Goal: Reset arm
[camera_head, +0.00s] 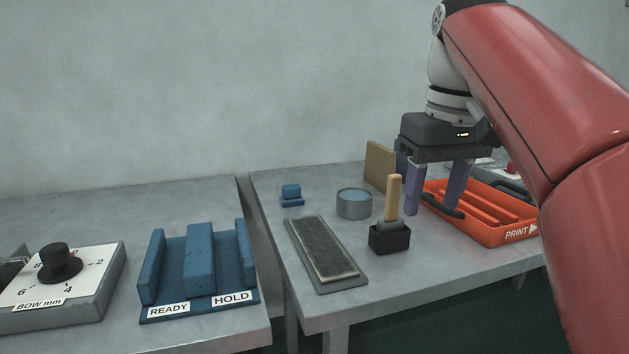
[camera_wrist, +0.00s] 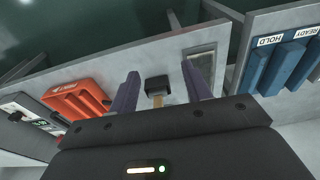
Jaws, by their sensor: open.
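My gripper (camera_head: 438,188) hangs from the red arm at the upper right in the head view, above the right-hand table. Its two purple fingers are spread apart with nothing between them. In the head view it is in front of the orange tray marked PRINT (camera_head: 512,236). In the wrist view the fingers of my gripper (camera_wrist: 160,92) also stand wide apart. A tool with a wooden handle (camera_head: 393,197) stands upright in a black block (camera_head: 390,239), left of the fingers. The black block also shows between the fingers in the wrist view (camera_wrist: 158,84).
A grey pad (camera_head: 322,250), a round tin (camera_head: 354,204) and a small blue block (camera_head: 291,192) lie left of the tool. A tan board (camera_head: 379,166) stands behind. On the left table are a blue READY/HOLD rack (camera_head: 247,283) and a dial box (camera_head: 105,290). A gap separates the tables.

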